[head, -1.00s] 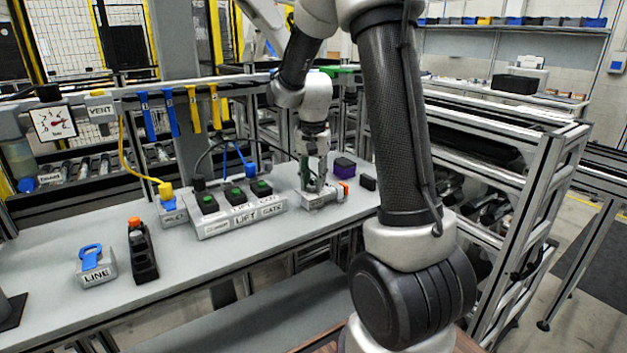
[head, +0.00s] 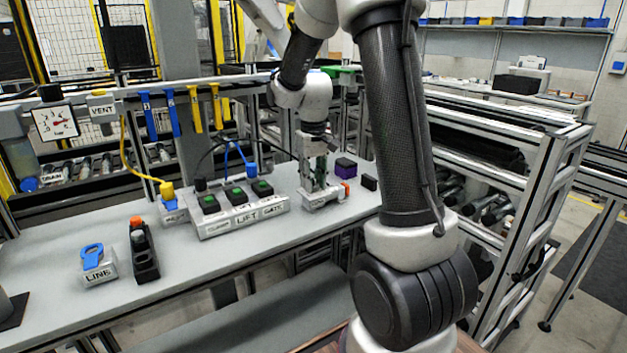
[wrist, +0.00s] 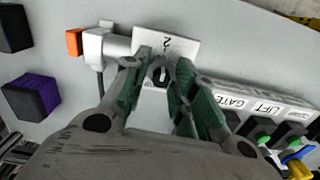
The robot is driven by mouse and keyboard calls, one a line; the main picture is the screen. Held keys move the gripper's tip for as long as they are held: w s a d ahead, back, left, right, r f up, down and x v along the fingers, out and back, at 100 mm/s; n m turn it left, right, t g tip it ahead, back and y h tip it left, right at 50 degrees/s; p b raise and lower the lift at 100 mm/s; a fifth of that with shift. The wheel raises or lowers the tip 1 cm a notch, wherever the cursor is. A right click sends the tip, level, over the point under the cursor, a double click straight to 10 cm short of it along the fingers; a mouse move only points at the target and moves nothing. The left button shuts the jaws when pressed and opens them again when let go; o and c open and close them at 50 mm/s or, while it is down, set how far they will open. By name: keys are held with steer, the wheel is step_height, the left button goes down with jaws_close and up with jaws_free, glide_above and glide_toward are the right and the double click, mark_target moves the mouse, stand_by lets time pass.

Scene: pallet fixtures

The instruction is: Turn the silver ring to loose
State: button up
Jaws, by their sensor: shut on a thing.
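The silver ring (wrist: 157,67) shows in the wrist view between my gripper's green-padded fingertips, on a small light block with a "2" label (wrist: 180,46). My gripper (wrist: 158,80) is shut on the ring, which the fingers partly cover. In the head view my gripper (head: 317,185) points down onto this block (head: 322,199) at the right part of the bench; the ring itself is too small and hidden to make out there. Ring marks that would tell its setting are not readable.
A grey fitting with an orange end (wrist: 75,42) adjoins the block. The LIFT and GATE switch box (head: 242,218) stands close to its left.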

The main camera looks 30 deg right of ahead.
steer(key=shift+n, duration=0.6)
steer(key=shift+r, duration=0.1)
steer(key=o, duration=1)
step_height(320, 180, up, 12)
steer(key=shift+f, duration=0.1)
